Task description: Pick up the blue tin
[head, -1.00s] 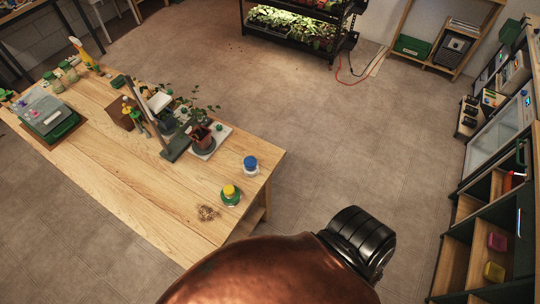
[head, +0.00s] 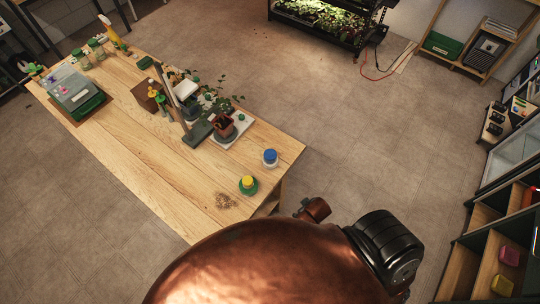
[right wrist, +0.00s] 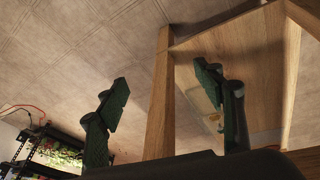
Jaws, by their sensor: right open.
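In the head view a small item with a blue top and a pale lower part (head: 270,157) stands near the right end of the wooden table (head: 150,165); it is the only blue-topped item I make out on the table. My right gripper (right wrist: 163,78) shows in the right wrist view, open with its two dark green fingers apart and nothing between them. Behind it are a wooden table leg and a wooden panel. The blue-topped item is not visible in that view. My left gripper is in neither view.
A yellow item (head: 248,182) on a green dish stands next to the blue-topped one, with brown crumbs (head: 226,201) nearby. A potted plant (head: 223,127) on a white tray is behind. A shelf unit (head: 488,240) stands at the right. Open floor lies between.

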